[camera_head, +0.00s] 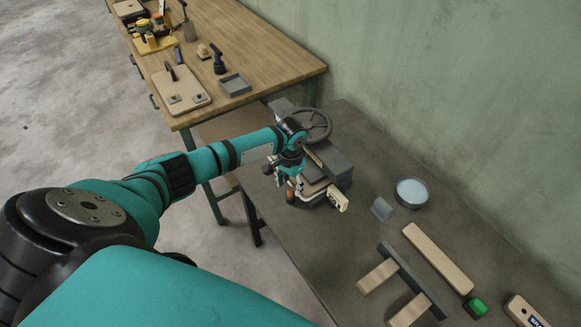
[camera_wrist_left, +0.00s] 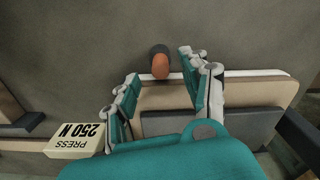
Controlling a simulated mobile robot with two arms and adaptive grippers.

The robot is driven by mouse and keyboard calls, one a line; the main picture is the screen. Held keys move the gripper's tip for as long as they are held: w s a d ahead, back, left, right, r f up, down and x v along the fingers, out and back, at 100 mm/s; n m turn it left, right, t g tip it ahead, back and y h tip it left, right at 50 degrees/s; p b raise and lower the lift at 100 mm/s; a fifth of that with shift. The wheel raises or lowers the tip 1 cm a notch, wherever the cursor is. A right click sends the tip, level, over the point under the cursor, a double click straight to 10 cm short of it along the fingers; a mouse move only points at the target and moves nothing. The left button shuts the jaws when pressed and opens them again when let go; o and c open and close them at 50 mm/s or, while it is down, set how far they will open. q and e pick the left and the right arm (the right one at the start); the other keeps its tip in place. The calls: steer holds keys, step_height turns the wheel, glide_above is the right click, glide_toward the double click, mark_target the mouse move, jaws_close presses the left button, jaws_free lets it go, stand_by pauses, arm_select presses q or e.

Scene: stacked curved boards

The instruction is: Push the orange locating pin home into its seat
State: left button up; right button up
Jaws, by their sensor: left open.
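The orange locating pin (camera_wrist_left: 160,66) shows in the left wrist view with a dark round part behind its far end. It stands at the edge of the stacked curved boards (camera_wrist_left: 265,90). In the head view a small patch of the pin (camera_head: 290,196) shows below my left gripper (camera_head: 289,184). My left gripper (camera_wrist_left: 160,68) is open, with one finger on each side of the pin and visible gaps between. How deep the pin sits and its seat are hidden. My right gripper is not in view.
A press with a handwheel (camera_head: 314,124) and a "PRESS 250 N" label (camera_wrist_left: 75,140) holds the boards on the dark table (camera_head: 300,245). A round dish (camera_head: 411,192), wooden pieces (camera_head: 437,257) and a green button (camera_head: 476,306) lie right. A wooden bench (camera_head: 270,65) stands behind.

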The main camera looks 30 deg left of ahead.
mark_target(290, 189)
arm_select(q)
step_height(290, 189, up, 12)
steer(key=shift+f, duration=0.2)
stand_by(0.5)
